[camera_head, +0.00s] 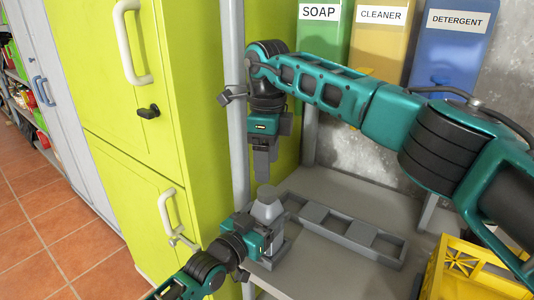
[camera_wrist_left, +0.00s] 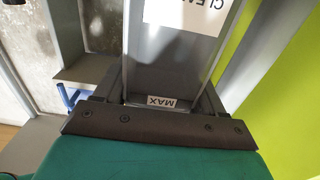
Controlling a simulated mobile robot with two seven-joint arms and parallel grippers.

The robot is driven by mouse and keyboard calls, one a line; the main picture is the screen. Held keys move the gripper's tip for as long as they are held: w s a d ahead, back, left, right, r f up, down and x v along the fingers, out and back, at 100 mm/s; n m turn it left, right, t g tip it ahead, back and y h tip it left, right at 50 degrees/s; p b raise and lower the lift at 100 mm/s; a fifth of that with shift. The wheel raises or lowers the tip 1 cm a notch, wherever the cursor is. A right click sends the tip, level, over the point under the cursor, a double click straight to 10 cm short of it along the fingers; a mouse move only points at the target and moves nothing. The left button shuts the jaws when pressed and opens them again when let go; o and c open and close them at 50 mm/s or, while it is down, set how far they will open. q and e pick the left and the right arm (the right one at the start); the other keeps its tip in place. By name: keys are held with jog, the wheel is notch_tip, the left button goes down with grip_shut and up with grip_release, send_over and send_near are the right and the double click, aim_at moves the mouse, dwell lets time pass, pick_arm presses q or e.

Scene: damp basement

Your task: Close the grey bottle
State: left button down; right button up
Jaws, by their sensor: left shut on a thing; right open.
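The grey bottle (camera_head: 267,210) stands upright at the left end of the grey shelf, its narrow top facing up. My left gripper (camera_head: 270,237) is shut on its lower body from the left. In the left wrist view the grey bottle (camera_wrist_left: 170,60) fills the space between the jaws, with a white label and a small "MAX" mark. My right gripper (camera_head: 264,165) points down just above the bottle's top, with a small gap between them. It is open, though its fingers overlap in this view. Whether a separate cap sits on the bottle or in the right fingers I cannot tell.
A grey tray with square compartments (camera_head: 361,233) lies right of the bottle. A yellow crate (camera_head: 465,270) is at the lower right. Soap (camera_head: 322,35), cleaner (camera_head: 380,45) and detergent (camera_head: 448,50) containers stand behind. A grey post (camera_head: 236,150) and green cabinet (camera_head: 150,100) are close on the left.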

aim_at(267, 190)
notch_tip(267, 190, down, 7)
jog(key=shift+r, duration=0.1)
dwell(0.4)
jog(key=c, duration=1.2)
jog(key=shift+m, duration=1.7)
jog(key=o, duration=1.2)
jog(key=shift+c, duration=0.2)
